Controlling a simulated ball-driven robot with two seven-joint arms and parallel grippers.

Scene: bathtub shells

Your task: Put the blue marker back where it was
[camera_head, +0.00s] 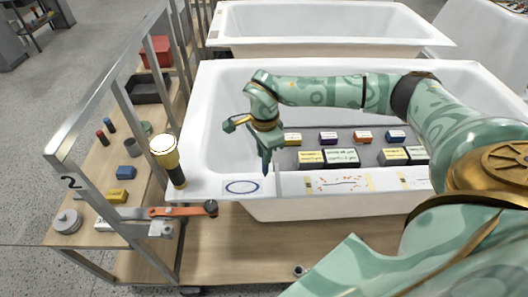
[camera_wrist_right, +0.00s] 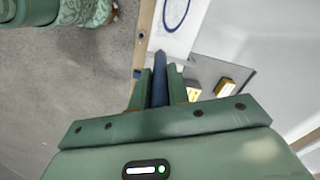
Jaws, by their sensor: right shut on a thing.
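My right gripper (camera_head: 266,157) points down over the near rim of the front white bathtub (camera_head: 205,130), just right of a paper with a blue oval (camera_head: 241,187). In the right wrist view, this gripper (camera_wrist_right: 162,88) is shut on the blue marker (camera_wrist_right: 160,86), a dark blue stick between its fingers. The marker's far end points toward the oval (camera_wrist_right: 175,12). From these frames I cannot tell whether it touches anything. In the head view, the marker is mostly hidden by the fingers. My left gripper is in neither view.
A dark tray (camera_head: 372,155) in the tub holds several small labelled blocks. More marked papers (camera_head: 338,183) lie along the rim. A flashlight (camera_head: 165,152) stands nearby.

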